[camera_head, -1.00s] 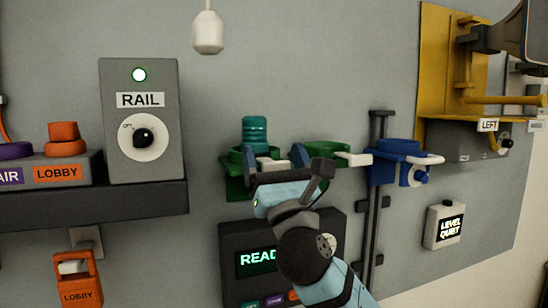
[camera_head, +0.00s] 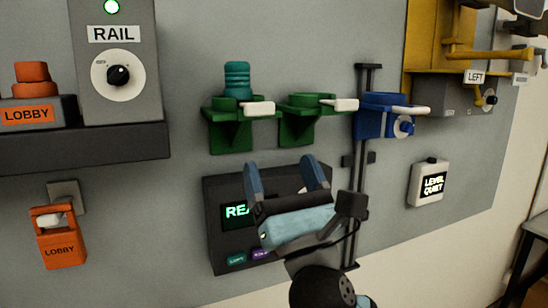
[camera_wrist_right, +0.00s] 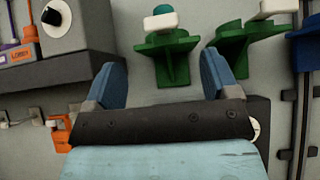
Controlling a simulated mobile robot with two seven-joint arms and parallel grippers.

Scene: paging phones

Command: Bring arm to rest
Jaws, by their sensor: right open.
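My right gripper (camera_head: 287,178) is open and empty. It is in front of the dark box (camera_head: 216,188) with the green lit text, covering part of that text. Its two blue fingers point up toward the wall, and they also show wide apart in the right wrist view (camera_wrist_right: 168,82). A teal ribbed cylinder (camera_head: 237,80) stands upright in the left green holder (camera_head: 230,130), above the gripper. The second green holder (camera_head: 300,124) beside it looks empty. My left gripper does not show.
A blue holder (camera_head: 376,122) sits on a dark vertical rail (camera_head: 370,82). The grey RAIL box (camera_head: 145,70) stands on a dark shelf (camera_head: 85,145) at the left. An orange LOBBY tag (camera_head: 60,250) hangs below. A LEVEL QUIET box (camera_head: 428,184) and yellow bracket (camera_head: 428,40) are at the right.

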